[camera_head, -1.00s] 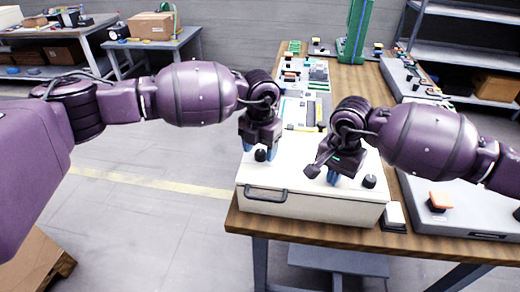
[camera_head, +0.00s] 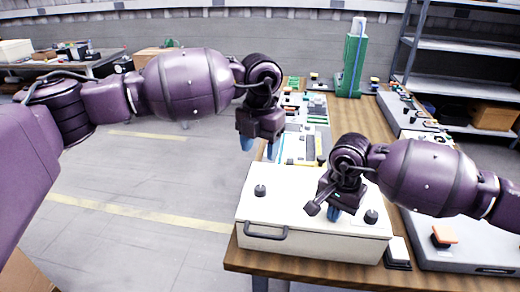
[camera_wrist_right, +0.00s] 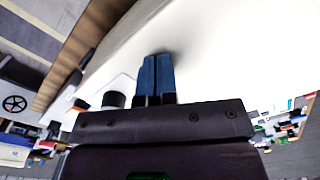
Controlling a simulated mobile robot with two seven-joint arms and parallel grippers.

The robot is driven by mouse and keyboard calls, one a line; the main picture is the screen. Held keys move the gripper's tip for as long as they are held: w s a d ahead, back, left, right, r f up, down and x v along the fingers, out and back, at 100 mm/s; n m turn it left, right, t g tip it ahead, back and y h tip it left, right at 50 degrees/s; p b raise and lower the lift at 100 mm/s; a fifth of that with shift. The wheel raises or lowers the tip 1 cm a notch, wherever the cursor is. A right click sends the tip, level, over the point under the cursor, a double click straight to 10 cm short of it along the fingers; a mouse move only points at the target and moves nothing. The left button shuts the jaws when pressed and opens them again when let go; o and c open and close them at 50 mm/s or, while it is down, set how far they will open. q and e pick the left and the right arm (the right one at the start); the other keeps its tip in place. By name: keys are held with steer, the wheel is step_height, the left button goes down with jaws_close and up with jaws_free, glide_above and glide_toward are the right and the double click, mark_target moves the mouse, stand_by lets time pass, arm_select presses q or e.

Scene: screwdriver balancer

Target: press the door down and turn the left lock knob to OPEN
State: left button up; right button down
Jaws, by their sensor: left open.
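A cream-white box with a flat door (camera_head: 295,190) on top stands at the near end of the wooden table. A black left lock knob (camera_head: 260,190) is at the door's left and a right knob (camera_head: 371,216) at its right. My left gripper (camera_head: 259,147) is open and empty, in the air above and behind the left knob, apart from it. My right gripper (camera_head: 333,212) points down at the door between the knobs. In the right wrist view its blue fingers (camera_wrist_right: 157,78) are together, with nothing between them, and their tips seem to touch the white surface. Knob markings are too small to read.
The box has a dark front handle (camera_head: 266,232). A grey panel with an orange button (camera_head: 443,235) and a small white-topped switch (camera_head: 398,250) are at the right. A green tower (camera_head: 353,62) stands at the table's back. Floor to the left is clear.

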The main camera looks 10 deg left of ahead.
steer(key=shift+s+f, duration=0.15)
steer(key=shift+f, duration=0.15)
steer(key=shift+r, duration=0.75)
steer(key=shift+r+p, duration=1.2)
steer(key=shift+r, duration=1.8)
arm_select(q)
step_height(320, 180, up, 4)
steer(key=shift+s, duration=0.15)
